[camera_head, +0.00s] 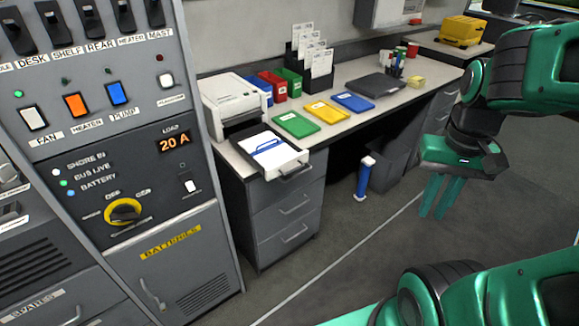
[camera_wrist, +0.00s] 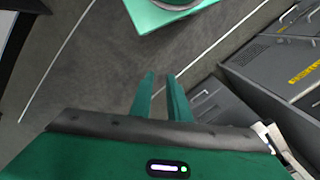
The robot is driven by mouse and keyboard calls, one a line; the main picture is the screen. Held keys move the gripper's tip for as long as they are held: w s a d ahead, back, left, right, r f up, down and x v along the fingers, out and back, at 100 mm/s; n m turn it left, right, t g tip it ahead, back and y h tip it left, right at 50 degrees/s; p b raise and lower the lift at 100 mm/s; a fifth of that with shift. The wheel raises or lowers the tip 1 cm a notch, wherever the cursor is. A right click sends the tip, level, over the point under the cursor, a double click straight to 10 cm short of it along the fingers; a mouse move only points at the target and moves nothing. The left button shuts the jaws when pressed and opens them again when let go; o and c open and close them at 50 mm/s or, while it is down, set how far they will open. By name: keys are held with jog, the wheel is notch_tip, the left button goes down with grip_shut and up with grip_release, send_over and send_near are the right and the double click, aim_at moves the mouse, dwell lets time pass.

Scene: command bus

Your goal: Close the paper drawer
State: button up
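The paper drawer (camera_head: 240,150) is the dark tray of the white printer (camera_head: 233,102) on the desk's left end. It is pulled out toward the front, with white paper and a blue stripe in it. A white piece at the wrist view's right edge may be the drawer front; I cannot tell.
A control panel (camera_head: 120,130) stands close on the left. Grey desk drawers (camera_head: 285,210) are shut below the printer. Coloured folders (camera_head: 325,112), a dark laptop (camera_head: 376,86) and a pen cup lie on the desk. A blue-white cylinder (camera_head: 364,178) stands underneath. The floor before the desk is clear.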

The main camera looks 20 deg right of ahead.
jog(key=shift+s+r+n, duration=0.25)
jog(key=shift+s+n, duration=0.05)
jog(key=shift+s, duration=0.05)
grip_shut()
jog(key=w+a+f+n+t+y, duration=0.1)
jog(key=w+a+f+n+y, duration=0.15)
jog(key=w+n, duration=0.7)
jog(key=w+a+f+n+t+y, duration=0.1)
jog(key=w+a+n, duration=0.3)
jog(key=w+n, duration=0.55)
jog(key=w+a+f+n+t+y, duration=0.2)
jog(key=w+a+n, duration=0.1)
jog(key=w+n, duration=0.6)
jog(key=w+a+f+m, duration=0.1)
jog(key=w+a+f, duration=0.4)
jog(key=w+f, duration=0.2)
jog(key=shift+w+a+f, duration=0.3)
jog(key=shift+f, duration=0.8)
